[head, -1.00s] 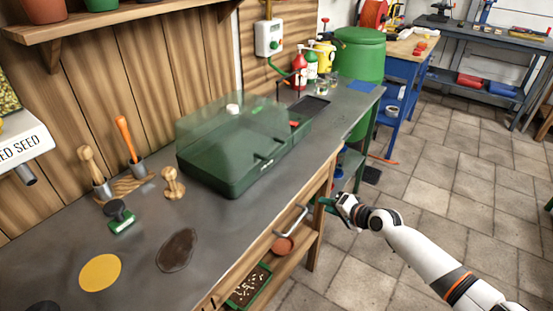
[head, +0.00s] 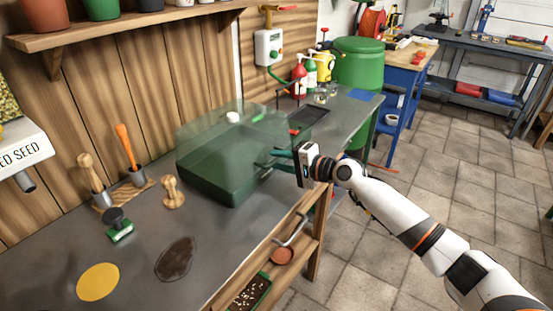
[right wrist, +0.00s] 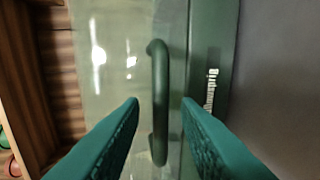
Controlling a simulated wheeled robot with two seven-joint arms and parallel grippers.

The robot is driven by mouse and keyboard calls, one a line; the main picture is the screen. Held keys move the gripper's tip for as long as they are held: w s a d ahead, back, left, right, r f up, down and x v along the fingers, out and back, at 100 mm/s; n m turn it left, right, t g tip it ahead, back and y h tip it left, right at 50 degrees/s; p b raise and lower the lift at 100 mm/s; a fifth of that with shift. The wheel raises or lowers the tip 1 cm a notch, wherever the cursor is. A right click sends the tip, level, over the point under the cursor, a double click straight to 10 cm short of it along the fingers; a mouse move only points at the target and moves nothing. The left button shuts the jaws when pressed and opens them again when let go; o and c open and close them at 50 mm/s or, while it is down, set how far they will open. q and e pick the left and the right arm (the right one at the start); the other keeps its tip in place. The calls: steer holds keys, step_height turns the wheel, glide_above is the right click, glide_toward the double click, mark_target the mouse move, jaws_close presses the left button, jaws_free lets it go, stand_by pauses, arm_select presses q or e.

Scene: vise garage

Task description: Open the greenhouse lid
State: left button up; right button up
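The greenhouse is a dark green tray (head: 222,187) on the bench, with a clear, greenish lid (head: 205,133) sitting shut on top. A white round knob (head: 233,117) is on the lid's top. My right gripper (head: 273,160) is at the front right side of the greenhouse, fingers pointing at it. In the right wrist view, a dark green bar handle (right wrist: 160,85) stands on the clear lid (right wrist: 115,50), and my right gripper (right wrist: 161,103) is open with a finger on either side of it. Touching cannot be told. My left gripper is not in view.
The grey workbench (head: 145,240) holds wooden-handled tools (head: 88,172), a stamp (head: 118,223) and a yellow disc (head: 98,282) to the left. Spray bottles (head: 299,78) stand behind. The shelf (head: 130,25) overhangs the back left.

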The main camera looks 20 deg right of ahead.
steer(key=shift+x, duration=0.85)
steer(key=shift+c, duration=0.6)
jaws_close()
